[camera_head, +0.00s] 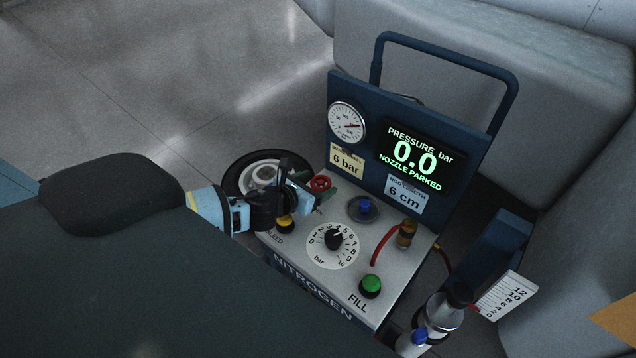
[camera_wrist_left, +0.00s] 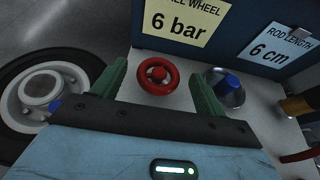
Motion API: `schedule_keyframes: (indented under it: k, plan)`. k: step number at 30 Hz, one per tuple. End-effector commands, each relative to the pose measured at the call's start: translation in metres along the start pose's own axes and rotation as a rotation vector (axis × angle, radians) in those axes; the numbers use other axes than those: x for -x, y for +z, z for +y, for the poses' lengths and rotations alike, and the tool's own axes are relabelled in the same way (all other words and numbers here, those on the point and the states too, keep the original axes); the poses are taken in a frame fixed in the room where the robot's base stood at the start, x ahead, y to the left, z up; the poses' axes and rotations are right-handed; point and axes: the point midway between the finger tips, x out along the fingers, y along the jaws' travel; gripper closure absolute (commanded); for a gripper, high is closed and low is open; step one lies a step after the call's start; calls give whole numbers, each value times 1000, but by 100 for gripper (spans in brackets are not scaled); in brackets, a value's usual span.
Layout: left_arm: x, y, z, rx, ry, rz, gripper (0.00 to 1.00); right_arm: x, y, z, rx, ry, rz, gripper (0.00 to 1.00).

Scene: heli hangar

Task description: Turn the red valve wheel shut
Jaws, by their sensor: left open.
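The red valve wheel (camera_head: 321,183) sits at the back left of the nitrogen cart's light top panel, below the pressure gauge. It also shows in the left wrist view (camera_wrist_left: 158,75), whole and unobstructed. My left gripper (camera_head: 313,193) reaches in from the left just beside the wheel. In the left wrist view its two green fingers (camera_wrist_left: 160,85) are open, one on each side of the wheel, with gaps between them and the rim. The gripper is empty. My right gripper is in neither view.
The display (camera_head: 415,158) reads 0.0 bar, nozzle parked. A blue knob (camera_head: 364,207), a black dial (camera_head: 334,240), a green button (camera_head: 371,284) and a red hose (camera_head: 381,245) share the panel. A tyre (camera_head: 236,168) stands left. A bottle (camera_head: 441,316) stands right.

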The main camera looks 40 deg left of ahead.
Motion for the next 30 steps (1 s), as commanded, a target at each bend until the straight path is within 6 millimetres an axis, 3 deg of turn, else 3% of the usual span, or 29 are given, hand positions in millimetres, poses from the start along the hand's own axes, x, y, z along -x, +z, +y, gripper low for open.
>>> schedule_keyframes:
  k: [13, 23, 30]
  plan:
    - [-10, 0, 0, 1, 0, 0, 28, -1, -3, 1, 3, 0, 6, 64]
    - [-10, 0, 0, 0, 0, 0, 72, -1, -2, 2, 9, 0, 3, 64]
    - [-10, 0, 1, -8, -18, 0, 72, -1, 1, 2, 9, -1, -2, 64]
